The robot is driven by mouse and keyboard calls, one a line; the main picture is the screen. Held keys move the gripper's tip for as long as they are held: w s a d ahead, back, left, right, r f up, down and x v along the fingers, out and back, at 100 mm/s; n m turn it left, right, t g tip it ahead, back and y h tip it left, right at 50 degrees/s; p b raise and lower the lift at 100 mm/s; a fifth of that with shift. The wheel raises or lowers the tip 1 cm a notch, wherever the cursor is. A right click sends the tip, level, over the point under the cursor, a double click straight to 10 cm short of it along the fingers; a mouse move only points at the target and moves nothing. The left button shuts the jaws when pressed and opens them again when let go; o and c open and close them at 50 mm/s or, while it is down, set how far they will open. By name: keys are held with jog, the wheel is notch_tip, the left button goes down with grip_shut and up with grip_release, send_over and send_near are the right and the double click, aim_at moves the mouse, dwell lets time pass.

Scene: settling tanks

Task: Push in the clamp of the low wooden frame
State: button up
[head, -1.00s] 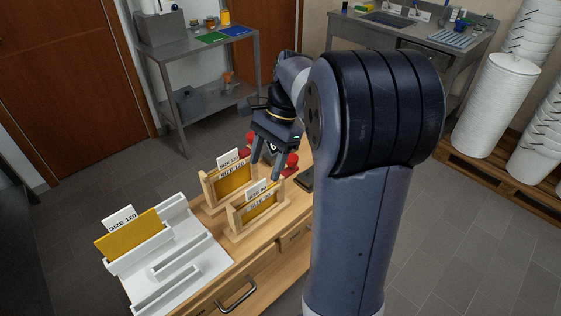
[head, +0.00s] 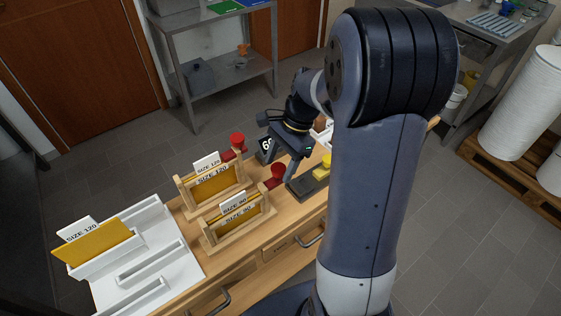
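The front wooden frame (head: 238,237) looks the lower of the two and holds a yellow board with a white size card. Its red clamp knob (head: 278,171) sticks out from its right end.
A white slotted rack (head: 150,262) with a yellow SIZE 120 board (head: 92,246) stands at the left. A dark block (head: 307,186) and a yellow item (head: 322,167) lie right of the gripper. A grey metal bench (head: 184,48) stands behind.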

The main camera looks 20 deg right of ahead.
aim_at(266, 185)
grip_shut()
jog(key=shift+s+a, duration=0.25)
jog(key=shift+a, duration=0.45)
jog(key=shift+s+a, duration=0.2)
jog(key=shift+a, duration=0.45)
jog(key=shift+s+a, duration=0.25)
jog(key=shift+a, duration=0.45)
jog(key=shift+o, duration=0.2)
grip_release()
jog(key=shift+a, duration=0.1)
jog(key=shift+r, duration=0.1)
jog(key=v, duration=1)
jog(key=shift+r, duration=0.3)
